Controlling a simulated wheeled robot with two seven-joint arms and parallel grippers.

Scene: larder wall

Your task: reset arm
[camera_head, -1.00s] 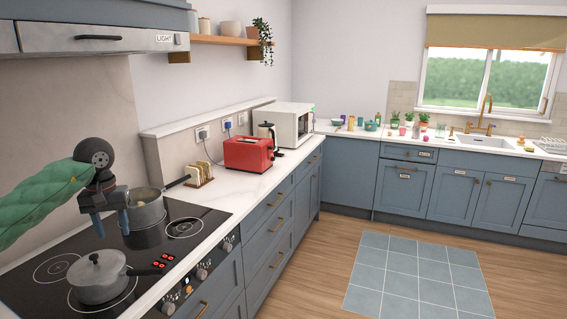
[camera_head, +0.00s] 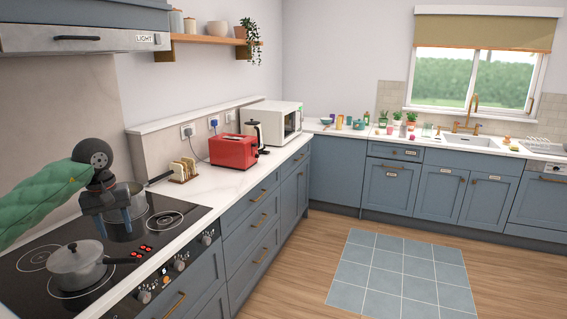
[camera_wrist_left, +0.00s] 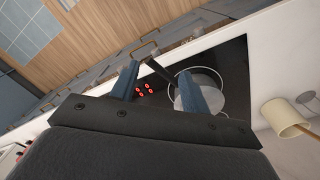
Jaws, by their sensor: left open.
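My left arm, in a green sleeve, reaches in from the left in the head view. Its left gripper (camera_head: 115,224) is open and empty, with the fingers pointing down above the black hob (camera_head: 30,285). The fingers also show apart in the left wrist view (camera_wrist_left: 158,88). Behind the gripper stands a grey pot (camera_head: 141,203) with a dark handle, partly hidden by it. A lidded grey pot (camera_head: 76,268) sits on the front left ring. A grey pan (camera_wrist_left: 205,88) lies beyond the fingers in the left wrist view. My right gripper is not in view.
A range hood (camera_head: 90,38) overhangs the hob. The wooden floor with a blue mat (camera_head: 400,275) is clear.

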